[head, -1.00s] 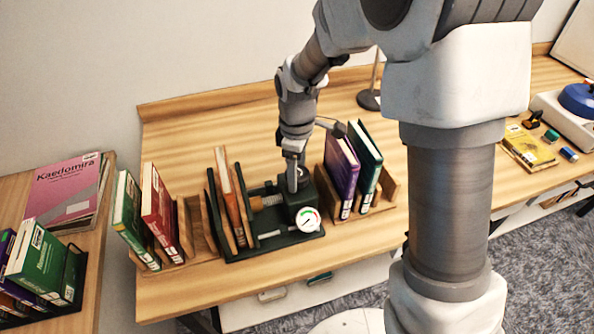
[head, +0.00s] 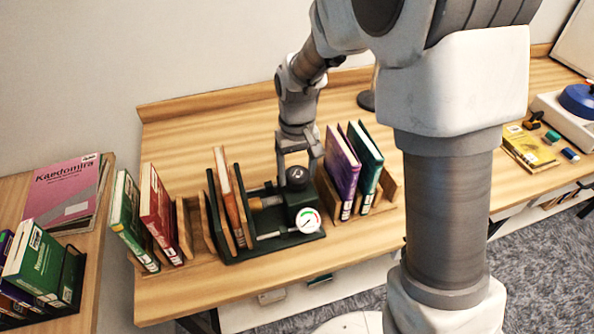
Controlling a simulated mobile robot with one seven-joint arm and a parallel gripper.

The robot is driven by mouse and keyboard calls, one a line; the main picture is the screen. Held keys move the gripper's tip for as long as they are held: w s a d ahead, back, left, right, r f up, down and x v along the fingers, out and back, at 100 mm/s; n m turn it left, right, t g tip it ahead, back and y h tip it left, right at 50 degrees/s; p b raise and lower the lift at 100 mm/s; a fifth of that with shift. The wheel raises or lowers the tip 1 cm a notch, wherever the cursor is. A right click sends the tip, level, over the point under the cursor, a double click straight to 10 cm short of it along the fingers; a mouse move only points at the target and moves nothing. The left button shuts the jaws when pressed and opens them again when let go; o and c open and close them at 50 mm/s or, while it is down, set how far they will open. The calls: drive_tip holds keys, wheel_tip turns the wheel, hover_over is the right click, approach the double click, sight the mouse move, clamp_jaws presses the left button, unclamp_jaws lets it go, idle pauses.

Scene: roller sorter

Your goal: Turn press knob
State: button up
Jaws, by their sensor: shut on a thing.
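The dark green press (head: 275,239) stands on the wooden table with an orange-spined book (head: 232,202) between its upright plates. A round white gauge (head: 308,221) with green and red marks is on its front right. The dark press knob (head: 298,177) sits on top of the press's block. My gripper (head: 297,172) points down over the press, with its fingers around the knob, one at each side. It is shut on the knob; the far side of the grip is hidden.
Purple and green books (head: 344,168) stand in a wooden rack just right of the press. Green and red books (head: 157,212) stand to its left. A lamp base (head: 367,100) is behind.

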drive_tip(key=m, duration=0.6)
drive_tip(key=shift+r, duration=0.1)
drive_tip(key=m+p, duration=0.2)
drive_tip(key=m, duration=0.4)
drive_tip(key=shift+m, duration=0.4)
drive_tip(key=m+p, duration=0.3)
drive_tip(key=m, duration=0.3)
drive_tip(key=shift+r, duration=0.1)
drive_tip(key=m+p, duration=0.3)
drive_tip(key=m, duration=0.1)
drive_tip(key=shift+w+m+p, duration=0.1)
drive_tip(key=shift+m+p, duration=0.5)
drive_tip(key=shift+m, duration=0.4)
drive_tip(key=o, duration=1.3)
drive_tip(key=shift+f, duration=0.2)
drive_tip(key=shift+o, duration=0.2)
